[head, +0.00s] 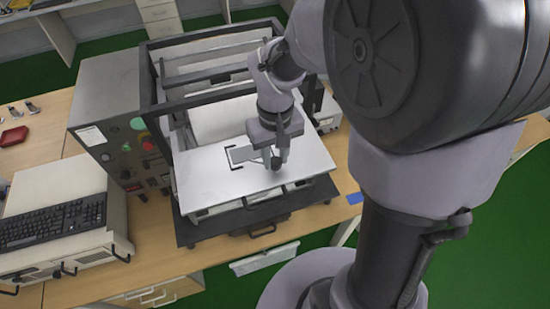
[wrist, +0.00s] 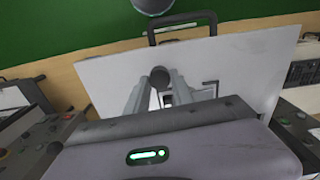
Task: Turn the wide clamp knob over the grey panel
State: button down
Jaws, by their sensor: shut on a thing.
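The clamp knob (head: 276,164) is a dark round knob over the white plate of the test rig, near its front edge. It also shows in the wrist view (wrist: 160,77), between my two grey fingertips. My gripper (head: 274,158) points down at it and is shut on it. A small grey panel (head: 242,154) lies on the white plate just left of my gripper, with black bracket-shaped handles near it. Part of it shows in the wrist view (wrist: 208,89), behind my right finger. The knob's lower part and stem are hidden.
A dark frame (head: 152,88) rises around the back of the white plate (head: 205,185). A grey control box (head: 110,120) with buttons stands left of it. A keyboard (head: 50,222) lies on a beige unit. A black handle (head: 262,231) sticks out at the rig's front.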

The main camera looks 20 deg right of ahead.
aim_at(276, 161)
jog(key=m+b, duration=0.2)
jog(key=m, duration=0.3)
jog(key=shift+m, duration=0.3)
jog(key=m+b, duration=0.2)
jog(key=m, duration=0.3)
jog(key=shift+d+b, duration=0.1)
jog(key=shift+b, duration=0.2)
jog(key=c, duration=1.1)
grip_release()
notch_tip(276, 161, up, 18)
jog(key=p, duration=0.3)
jog(key=shift+f+p, duration=0.25)
jog(key=shift+p, duration=0.15)
